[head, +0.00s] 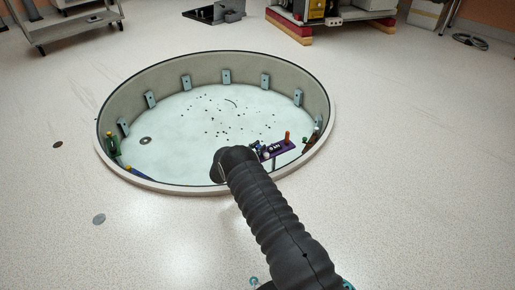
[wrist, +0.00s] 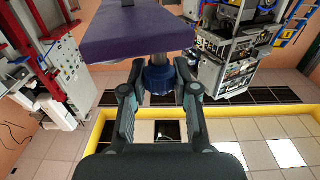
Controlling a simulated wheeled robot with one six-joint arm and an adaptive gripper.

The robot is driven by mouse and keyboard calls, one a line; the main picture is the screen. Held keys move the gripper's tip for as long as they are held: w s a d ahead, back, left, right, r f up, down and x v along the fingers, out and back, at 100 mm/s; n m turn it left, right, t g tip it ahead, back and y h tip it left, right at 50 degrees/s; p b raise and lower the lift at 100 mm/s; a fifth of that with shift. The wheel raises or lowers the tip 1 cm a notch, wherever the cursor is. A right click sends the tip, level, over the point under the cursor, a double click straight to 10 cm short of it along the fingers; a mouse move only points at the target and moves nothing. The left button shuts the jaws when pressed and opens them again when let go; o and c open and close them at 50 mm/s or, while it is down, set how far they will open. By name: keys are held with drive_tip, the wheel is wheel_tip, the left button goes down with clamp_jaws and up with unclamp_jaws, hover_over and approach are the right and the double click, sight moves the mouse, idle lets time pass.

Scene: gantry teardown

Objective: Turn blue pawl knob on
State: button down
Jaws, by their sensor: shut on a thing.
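The blue pawl knob (wrist: 158,79) hangs below a purple panel (wrist: 128,33) in the wrist view, at the end of a grey shaft. My gripper (wrist: 160,88) has one finger on each side of the knob and is shut on it. The knob's turned position cannot be told.
The round pit (head: 111,160) has a raised rim and several grey brackets on its inner wall. Small dark bits lie on its pale floor. A grey cart (head: 75,25) stands at the back left. The pale floor around the pit is mostly clear. The wrist view shows equipment racks (wrist: 230,45).

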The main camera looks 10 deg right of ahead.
drive_tip(key=c, duration=0.9)
unclamp_jaws()
drive_tip(key=shift+d+r, duration=0.1)
drive_tip(key=shift+d, duration=0.05)
drive_tip(key=shift+o, duration=0.2)
drive_tip(key=shift+s+a, duration=0.2)
drive_tip(key=shift+a, duration=0.35)
drive_tip(key=v, duration=1.1)
drive_tip(key=shift+s, duration=0.1)
